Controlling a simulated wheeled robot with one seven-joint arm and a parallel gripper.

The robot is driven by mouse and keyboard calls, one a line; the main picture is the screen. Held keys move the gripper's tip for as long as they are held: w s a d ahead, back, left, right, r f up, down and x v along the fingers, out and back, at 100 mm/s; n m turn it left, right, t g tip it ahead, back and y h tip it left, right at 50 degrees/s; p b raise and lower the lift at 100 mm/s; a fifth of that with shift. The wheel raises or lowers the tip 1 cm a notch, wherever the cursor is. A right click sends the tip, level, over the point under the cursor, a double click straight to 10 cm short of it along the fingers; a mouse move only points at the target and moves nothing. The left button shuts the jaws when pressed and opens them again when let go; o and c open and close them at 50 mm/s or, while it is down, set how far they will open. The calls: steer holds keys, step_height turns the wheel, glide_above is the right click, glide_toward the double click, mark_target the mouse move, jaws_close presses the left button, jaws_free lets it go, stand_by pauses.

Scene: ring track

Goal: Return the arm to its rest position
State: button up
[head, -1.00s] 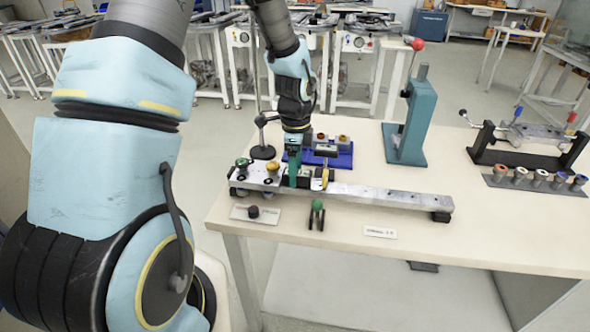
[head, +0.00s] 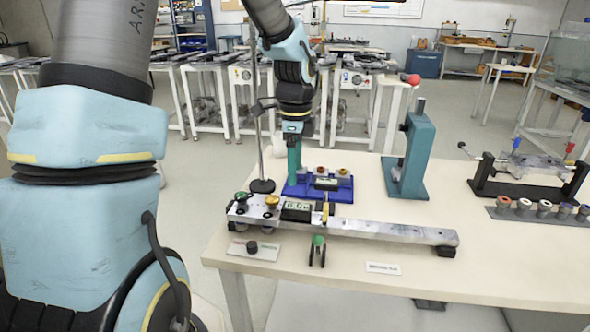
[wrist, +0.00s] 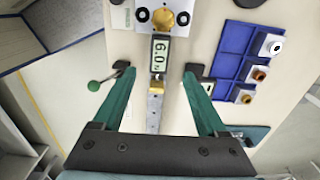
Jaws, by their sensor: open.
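My gripper (head: 294,172) hangs fingers down in the head view, above the back left of the table, just behind the metal track. In the wrist view its two green fingers (wrist: 158,75) are spread wide with nothing between them. The metal track (head: 375,228) lies along the table. Its left end carries a small digital display (head: 297,206), a brass knob (head: 272,202) and a green knob (head: 241,197). In the wrist view the display (wrist: 161,50) appears beyond the fingertips, between them.
A blue tray (head: 335,194) with small parts sits behind the track. A teal press (head: 410,160) with a red-tipped lever stands to its right. A thin stand (head: 263,186) is beside my gripper. A black-framed fixture (head: 485,175) and a row of rollers (head: 545,210) are at the right.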

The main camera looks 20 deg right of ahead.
steer(key=s+a+n, duration=0.3)
steer(key=a+n, duration=0.8)
steer(key=s+a+n+t, duration=0.1)
steer(key=s+a+n, duration=0.3)
steer(key=a+n, duration=0.7)
steer(key=shift+s+a+r+t, duration=0.15)
steer(key=shift+s+a+t, duration=0.15)
steer(key=shift+a, duration=0.05)
stand_by(0.4)
